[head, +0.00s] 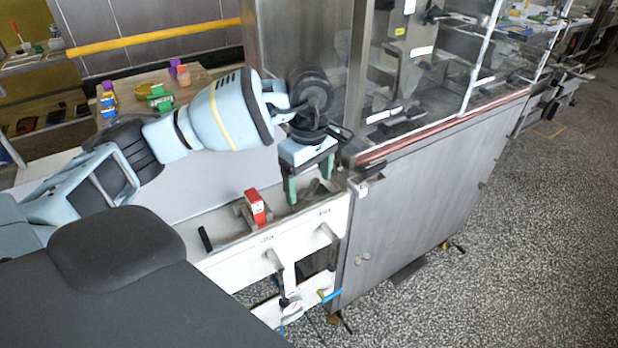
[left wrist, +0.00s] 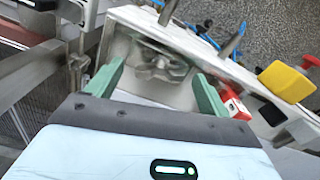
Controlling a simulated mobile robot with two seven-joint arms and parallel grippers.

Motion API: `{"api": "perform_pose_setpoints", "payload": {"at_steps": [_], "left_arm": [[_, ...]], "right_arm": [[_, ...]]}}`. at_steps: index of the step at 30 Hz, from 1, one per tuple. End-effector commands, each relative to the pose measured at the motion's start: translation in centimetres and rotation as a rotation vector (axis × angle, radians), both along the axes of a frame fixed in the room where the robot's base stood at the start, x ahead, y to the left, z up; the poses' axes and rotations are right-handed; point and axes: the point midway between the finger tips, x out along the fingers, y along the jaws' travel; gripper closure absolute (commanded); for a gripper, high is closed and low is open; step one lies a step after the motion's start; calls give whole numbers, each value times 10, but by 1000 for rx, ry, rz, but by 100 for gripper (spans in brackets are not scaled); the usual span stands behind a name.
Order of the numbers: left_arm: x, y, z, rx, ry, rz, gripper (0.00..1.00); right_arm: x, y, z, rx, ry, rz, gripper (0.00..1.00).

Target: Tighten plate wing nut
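My left gripper (head: 309,181) points down over the near, narrow end of the machine in the head view. Its two green fingers are spread apart and hold nothing. In the left wrist view, a grey metal wing-shaped part (left wrist: 160,66), which looks like the plate wing nut, sits on a grey plate (left wrist: 128,50). It lies between and beyond the open fingertips (left wrist: 157,82), with a visible gap on both sides. In the head view it is small and partly hidden by the fingers. My right gripper is not in view.
A red block-like part (head: 255,207) sits on the white frame close to my left gripper; it also shows in the wrist view (left wrist: 235,104). A steel cabinet (head: 420,190) with a clear guard stands right. A wooden table (head: 135,100) with coloured items stands behind. Speckled floor is free at right.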

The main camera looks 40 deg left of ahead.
Motion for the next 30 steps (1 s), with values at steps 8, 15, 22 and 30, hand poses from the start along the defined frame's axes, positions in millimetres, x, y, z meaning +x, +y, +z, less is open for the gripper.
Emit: {"api": "perform_pose_setpoints", "payload": {"at_steps": [8,15,22,30], "left_arm": [[0,0,2,1,-1,1,20],[1,0,33,0,-4,0,20],[1,0,66,0,-2,0,20],[0,0,78,0,0,0,20]], "right_arm": [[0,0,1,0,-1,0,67],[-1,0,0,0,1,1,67],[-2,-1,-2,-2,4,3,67],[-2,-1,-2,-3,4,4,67]]}}
